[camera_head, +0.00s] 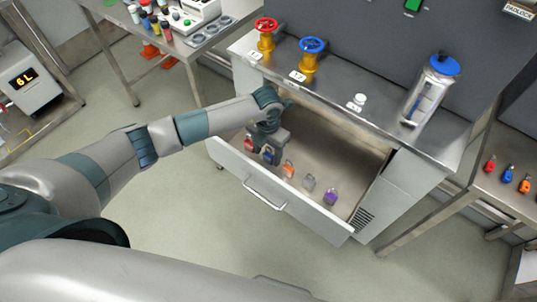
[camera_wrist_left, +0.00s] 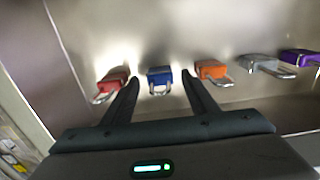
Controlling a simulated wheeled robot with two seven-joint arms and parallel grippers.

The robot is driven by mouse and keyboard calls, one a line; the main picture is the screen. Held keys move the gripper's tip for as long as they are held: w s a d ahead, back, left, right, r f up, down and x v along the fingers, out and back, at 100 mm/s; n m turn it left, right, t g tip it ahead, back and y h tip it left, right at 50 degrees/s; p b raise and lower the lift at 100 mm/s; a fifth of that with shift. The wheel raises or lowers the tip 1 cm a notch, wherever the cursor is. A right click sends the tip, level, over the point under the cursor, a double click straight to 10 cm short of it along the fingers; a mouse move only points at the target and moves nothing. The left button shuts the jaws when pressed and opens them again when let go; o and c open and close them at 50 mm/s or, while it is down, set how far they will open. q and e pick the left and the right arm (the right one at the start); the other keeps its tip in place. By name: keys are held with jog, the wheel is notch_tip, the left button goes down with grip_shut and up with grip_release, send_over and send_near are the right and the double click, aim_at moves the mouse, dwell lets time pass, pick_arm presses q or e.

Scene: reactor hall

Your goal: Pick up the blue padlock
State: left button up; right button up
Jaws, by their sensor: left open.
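The blue padlock (camera_head: 269,157) lies in the open drawer, between the red padlock (camera_head: 249,146) and the orange padlock (camera_head: 288,169). In the left wrist view the blue padlock (camera_wrist_left: 159,76) has its shackle toward my gripper. My left gripper (camera_head: 266,147) reaches down into the drawer and partly covers the padlock in the head view. Its fingers are open and empty. In the left wrist view the fingertips (camera_wrist_left: 160,84) are on either side of the blue padlock, with gaps left and right; I cannot tell the height above it. My right gripper is not in view.
A grey padlock (camera_head: 309,183) and a purple padlock (camera_head: 330,196) continue the row. The drawer's front wall (camera_head: 262,194) is close to the padlocks. The drawer's back is bare.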

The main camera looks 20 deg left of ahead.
pick_arm(q)
jog(key=shift+f, duration=0.9)
jog(key=c, duration=1.1)
jog(key=shift+r, duration=0.15)
